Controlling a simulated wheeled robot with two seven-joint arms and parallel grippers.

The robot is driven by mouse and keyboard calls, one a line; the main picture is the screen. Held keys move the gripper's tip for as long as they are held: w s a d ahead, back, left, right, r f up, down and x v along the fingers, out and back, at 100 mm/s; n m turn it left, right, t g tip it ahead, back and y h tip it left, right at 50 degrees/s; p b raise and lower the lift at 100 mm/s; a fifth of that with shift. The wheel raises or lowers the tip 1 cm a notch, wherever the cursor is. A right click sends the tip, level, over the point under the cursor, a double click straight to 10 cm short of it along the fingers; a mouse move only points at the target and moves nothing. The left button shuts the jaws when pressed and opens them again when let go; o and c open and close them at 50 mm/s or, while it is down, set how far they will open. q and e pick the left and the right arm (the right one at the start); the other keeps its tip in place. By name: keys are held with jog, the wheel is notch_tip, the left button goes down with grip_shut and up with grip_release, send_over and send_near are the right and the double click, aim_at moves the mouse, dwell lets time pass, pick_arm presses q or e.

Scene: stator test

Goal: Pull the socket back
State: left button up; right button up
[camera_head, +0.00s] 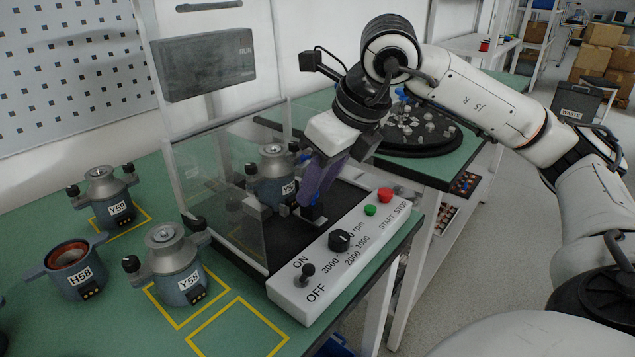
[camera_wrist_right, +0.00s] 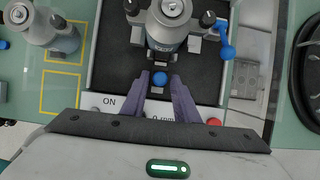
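The socket with its blue part (camera_head: 308,213) sits in the test bench, in front of the stator motor (camera_head: 272,178) mounted there. In the right wrist view the blue part (camera_wrist_right: 160,79) lies between the two purple fingertips, just below the motor (camera_wrist_right: 168,24). My right gripper (camera_head: 316,196) reaches down over the bench from the upper right. Its fingers (camera_wrist_right: 159,84) stand apart on either side of the blue part, with narrow gaps showing. In the head view the fingers partly hide the socket. My left gripper is not in view.
A clear panel (camera_head: 217,190) stands at the bench's left side. The white control panel (camera_head: 325,262) with a knob and buttons runs along its front. Several other motors, including one labelled H58 (camera_head: 75,268), stand on the green table. A black round tray (camera_head: 420,130) lies behind right.

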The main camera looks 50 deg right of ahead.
jog(key=shift+r, duration=0.1)
jog(key=p+v, duration=0.3)
jog(key=v, duration=0.3)
dwell(0.3)
